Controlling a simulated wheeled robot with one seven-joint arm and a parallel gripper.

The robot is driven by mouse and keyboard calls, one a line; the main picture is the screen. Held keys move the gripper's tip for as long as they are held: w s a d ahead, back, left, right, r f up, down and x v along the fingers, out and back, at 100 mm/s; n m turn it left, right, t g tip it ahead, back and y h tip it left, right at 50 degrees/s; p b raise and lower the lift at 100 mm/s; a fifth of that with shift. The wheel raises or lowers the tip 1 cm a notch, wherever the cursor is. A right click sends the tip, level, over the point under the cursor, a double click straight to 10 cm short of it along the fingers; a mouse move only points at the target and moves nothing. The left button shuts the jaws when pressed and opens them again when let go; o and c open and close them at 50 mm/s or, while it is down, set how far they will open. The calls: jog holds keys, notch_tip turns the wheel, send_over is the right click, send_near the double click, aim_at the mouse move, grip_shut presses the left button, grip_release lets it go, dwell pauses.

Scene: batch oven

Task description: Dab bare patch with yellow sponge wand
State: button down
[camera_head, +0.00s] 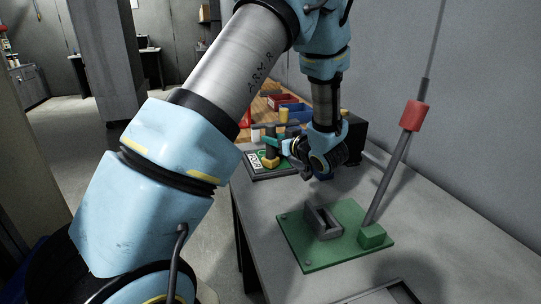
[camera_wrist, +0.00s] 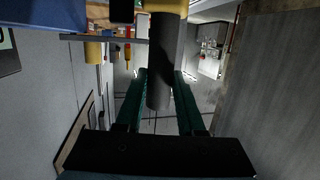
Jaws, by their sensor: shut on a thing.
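My gripper (camera_wrist: 158,88) has two teal fingers closed around the dark handle of a wand (camera_wrist: 160,55). A yellow part (camera_wrist: 166,7) shows at the wand's far end, at the top edge of the wrist view. In the head view my gripper (camera_head: 280,145) is over the far part of the grey bench, beside a rack and a green-and-white sign board. The held wand (camera_head: 270,148) is small and partly covered there. I cannot make out a bare patch in either view.
A green plate (camera_head: 300,252) on the bench (camera_head: 450,235) carries a grey open block (camera_head: 322,222) and a leaning rod with a red cylinder (camera_head: 414,115). The sign board (camera_head: 252,172) lies near the rack. Blue and red bins (camera_head: 295,112) stand behind. A dark-rimmed tray (camera_head: 385,295) is at the front.

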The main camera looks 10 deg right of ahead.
notch_tip(320, 180, up, 8)
jog(key=p, duration=0.5)
jog(key=shift+p, duration=0.35)
jog(key=shift+f, duration=0.1)
